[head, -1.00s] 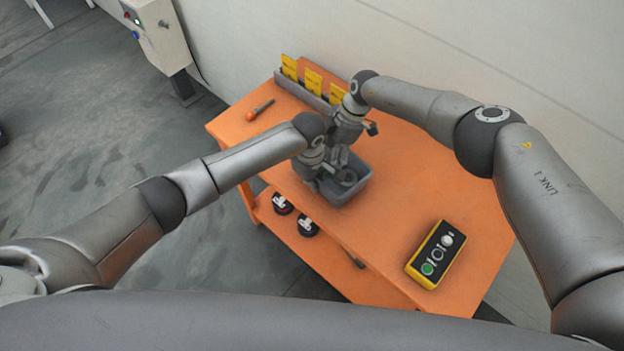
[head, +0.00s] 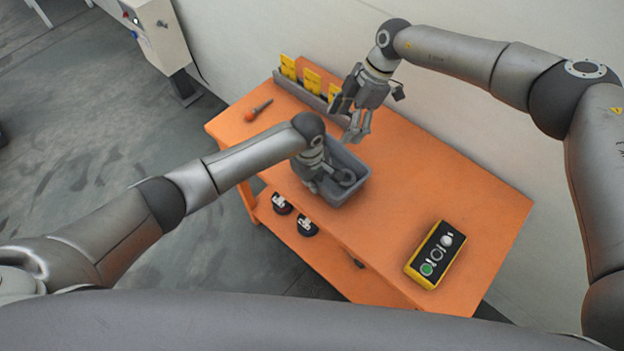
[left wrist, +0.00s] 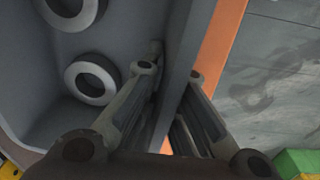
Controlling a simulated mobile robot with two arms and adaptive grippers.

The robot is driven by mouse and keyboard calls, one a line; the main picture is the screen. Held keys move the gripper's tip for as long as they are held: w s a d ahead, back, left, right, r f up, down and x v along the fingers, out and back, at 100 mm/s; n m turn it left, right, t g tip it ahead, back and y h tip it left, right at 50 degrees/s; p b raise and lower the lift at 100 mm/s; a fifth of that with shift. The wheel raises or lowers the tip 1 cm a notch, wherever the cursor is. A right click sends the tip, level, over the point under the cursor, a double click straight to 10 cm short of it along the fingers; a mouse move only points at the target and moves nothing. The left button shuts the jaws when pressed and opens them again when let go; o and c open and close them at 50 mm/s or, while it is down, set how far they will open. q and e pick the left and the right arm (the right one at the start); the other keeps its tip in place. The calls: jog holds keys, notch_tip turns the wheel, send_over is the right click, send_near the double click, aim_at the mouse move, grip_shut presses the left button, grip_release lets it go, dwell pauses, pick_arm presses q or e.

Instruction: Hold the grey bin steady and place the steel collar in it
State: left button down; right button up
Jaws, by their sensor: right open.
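The grey bin (head: 352,187) stands on the orange bench; its inside and wall (left wrist: 178,50) fill much of the left wrist view. My left gripper (head: 317,181) straddles the bin's near-left wall, one finger inside and one outside, closed on it. Two steel ring-shaped collars lie in the bin in the left wrist view, one nearer (left wrist: 90,80) and one cut off by the top edge (left wrist: 72,10). A ring (head: 346,178) also shows inside the bin in the head view. My right gripper (head: 354,133) is open and empty, above the bin's back edge.
The orange bench (head: 440,190) has free room right of the bin. A yellow control box (head: 436,255) sits at its front right. An orange-handled tool (head: 257,110) lies at the back left. A grey rack with yellow cards (head: 311,80) lines the back. Black-and-white parts (head: 307,226) lie on the lower shelf.

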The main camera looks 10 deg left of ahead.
pick_arm(q)
jog(key=shift+s+a+f, duration=0.2)
jog(key=shift+f, duration=0.1)
jog(key=c, duration=1.6)
grip_release()
jog(key=shift+w, duration=0.15)
jog(key=shift+o, duration=0.2)
jog(key=shift+w+r, duration=0.1)
jog(key=shift+r, duration=0.05)
jog(key=shift+d+r, duration=0.15)
